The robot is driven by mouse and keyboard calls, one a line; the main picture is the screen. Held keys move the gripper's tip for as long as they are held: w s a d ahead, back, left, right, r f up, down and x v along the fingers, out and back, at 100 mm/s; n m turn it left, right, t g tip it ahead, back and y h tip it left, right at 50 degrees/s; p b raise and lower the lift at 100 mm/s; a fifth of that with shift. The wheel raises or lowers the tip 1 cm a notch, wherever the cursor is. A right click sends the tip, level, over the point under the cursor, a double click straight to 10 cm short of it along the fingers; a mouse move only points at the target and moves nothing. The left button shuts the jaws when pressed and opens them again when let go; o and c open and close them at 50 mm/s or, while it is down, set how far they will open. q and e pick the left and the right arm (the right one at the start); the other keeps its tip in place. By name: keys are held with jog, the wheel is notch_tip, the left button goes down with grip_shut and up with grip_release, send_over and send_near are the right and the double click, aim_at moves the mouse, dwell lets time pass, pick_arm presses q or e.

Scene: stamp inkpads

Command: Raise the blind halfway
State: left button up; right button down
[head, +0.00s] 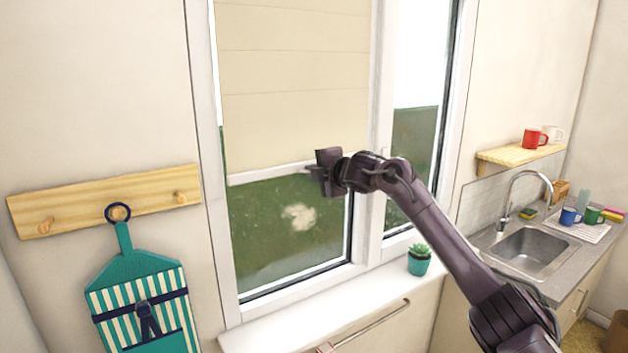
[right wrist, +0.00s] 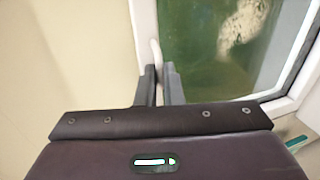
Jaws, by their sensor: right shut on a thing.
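The cream blind (head: 295,95) hangs in the left window pane; its top is out of view. Its white bottom bar (head: 262,172) crosses the pane, with bare glass below it. My right gripper (head: 312,171) is at the bar, right of the bar's middle. In the right wrist view, the fingers (right wrist: 160,88) of my right gripper are shut on the white bottom bar (right wrist: 155,55), with the blind (right wrist: 75,50) to the left and glass to the right. The exact grip is partly hidden between the fingers. My left gripper is out of view.
A potted succulent (head: 419,260) stands on the white sill (head: 300,325) below my right arm. A wooden rack (head: 75,208) with a hanging teal striped apron-like item (head: 140,300) is at left. A sink (head: 530,250) and a mug shelf (head: 510,155) are at right.

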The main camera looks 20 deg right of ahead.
jog(key=shift+r, duration=0.55)
jog(key=c, duration=1.6)
grip_release()
jog(key=shift+s+d+f, duration=0.1)
jog(key=b+v, duration=0.4)
jog(key=v, duration=0.3)
jog(key=shift+s, duration=0.3)
